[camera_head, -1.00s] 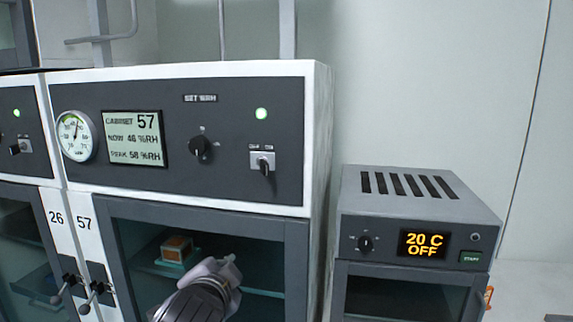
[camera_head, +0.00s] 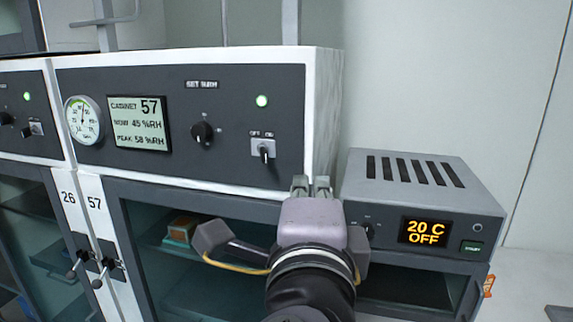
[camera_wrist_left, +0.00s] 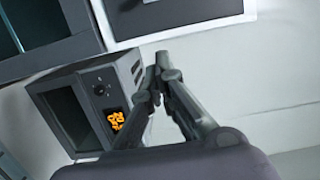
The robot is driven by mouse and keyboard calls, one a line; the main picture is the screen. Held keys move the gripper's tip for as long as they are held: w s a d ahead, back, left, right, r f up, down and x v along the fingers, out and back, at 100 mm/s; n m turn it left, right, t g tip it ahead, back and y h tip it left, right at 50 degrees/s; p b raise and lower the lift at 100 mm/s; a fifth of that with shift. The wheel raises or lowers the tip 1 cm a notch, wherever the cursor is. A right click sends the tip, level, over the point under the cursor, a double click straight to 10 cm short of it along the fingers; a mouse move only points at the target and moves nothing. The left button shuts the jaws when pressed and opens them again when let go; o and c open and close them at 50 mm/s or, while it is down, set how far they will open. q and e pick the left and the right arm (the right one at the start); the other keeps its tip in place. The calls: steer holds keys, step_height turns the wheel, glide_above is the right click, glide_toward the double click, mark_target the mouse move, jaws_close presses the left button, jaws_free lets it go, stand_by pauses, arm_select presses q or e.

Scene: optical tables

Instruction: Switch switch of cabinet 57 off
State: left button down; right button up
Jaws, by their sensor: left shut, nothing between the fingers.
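Cabinet 57 (camera_head: 230,100) has a dark panel with a display (camera_head: 140,122) reading "CABINET 57", 45 %RH now and peak 58 %RH. Its switch (camera_head: 264,150) is a small lever on a light plate at the panel's right, lever pointing down. A green lamp (camera_head: 262,101) glows above it. My left gripper (camera_head: 311,187) is shut and empty, below and right of the switch, apart from it in the picture. In the left wrist view the fingertips (camera_wrist_left: 163,62) are close together with nothing between them; the switch does not show there. My right gripper is not in view.
A grey oven-like unit (camera_head: 420,190) reading "20 C OFF" stands right of the cabinet, behind my gripper. A dial knob (camera_head: 202,134) sits left of the switch. The neighbouring cabinet 26 (camera_head: 25,105) is at the left. The wall at right (camera_head: 440,80) is bare.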

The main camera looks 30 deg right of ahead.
mark_target(264, 155)
arm_select(q)
steer(key=p+x, duration=0.5)
steer(key=x, duration=0.5)
steer(key=shift+w+a+r, duration=0.1)
steer(key=shift+w+r, duration=0.1)
steer(key=shift+w, duration=0.05)
steer(key=a, duration=0.1)
steer(key=a+p, duration=0.1)
steer(key=a, duration=0.1)
steer(key=shift+w+f, duration=0.1)
steer(key=shift+w, duration=0.3)
steer(key=shift+a, duration=0.45)
steer(key=shift+f, duration=0.1)
steer(key=shift+d, duration=0.2)
steer(key=shift+w+a, duration=0.1)
